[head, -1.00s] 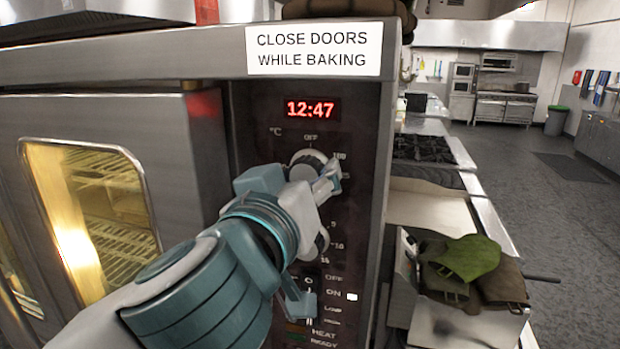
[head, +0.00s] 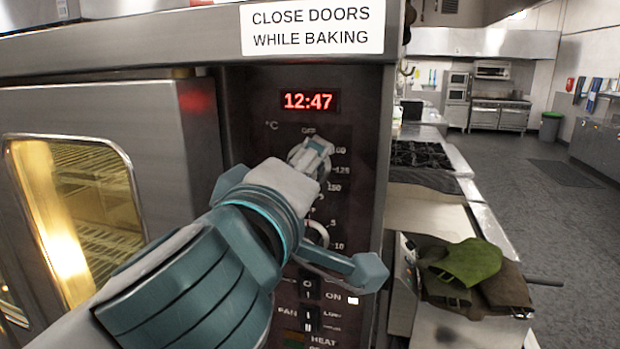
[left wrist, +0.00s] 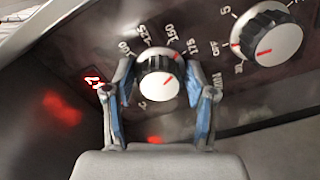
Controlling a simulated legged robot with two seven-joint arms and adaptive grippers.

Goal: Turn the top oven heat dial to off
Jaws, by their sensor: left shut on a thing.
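The top oven heat dial (head: 296,152), round with a dark rim and pale face, is mostly covered by my left gripper (head: 311,160) in the head view. The left wrist view shows the dial (left wrist: 160,82) between the two blue-padded fingers of my left gripper (left wrist: 160,100), which is shut on it. The dial's red mark points to the upper right, towards the 175 side of the printed scale. The OFF label (head: 308,131) is above the dial in the head view. My right gripper is not in view.
A second dial (left wrist: 273,42) sits below the first on the oven panel, partly hidden in the head view. Switches (head: 308,287) are lower down. The glass oven door (head: 75,215) is at left.

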